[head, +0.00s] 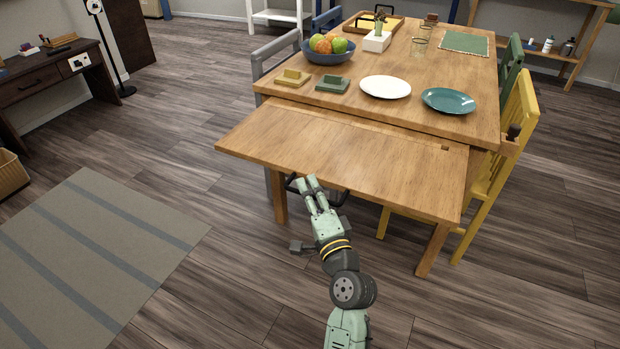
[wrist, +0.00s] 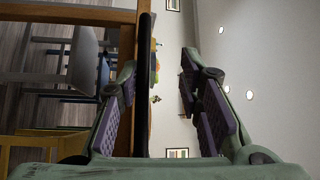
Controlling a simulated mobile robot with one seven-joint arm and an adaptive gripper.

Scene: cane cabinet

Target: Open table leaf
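The wooden table leaf (head: 350,165) sticks out from the near end of the table (head: 460,100), a little below the main top. A dark bar handle (head: 292,184) is on its front edge, partly hidden by my gripper. My gripper (head: 312,186) is at this handle. In the wrist view the dark handle (wrist: 146,55) runs along the wooden edge, close to the left finger. My two fingers (wrist: 165,95) stand wide apart there, with a clear gap to the right finger. I cannot tell whether the left finger touches the handle.
On the tabletop are a blue fruit bowl (head: 328,54), a white plate (head: 385,87) and a teal plate (head: 448,100). A yellow chair (head: 508,140) stands at the table's right. A striped rug (head: 95,260) lies left. The floor between rug and table is clear.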

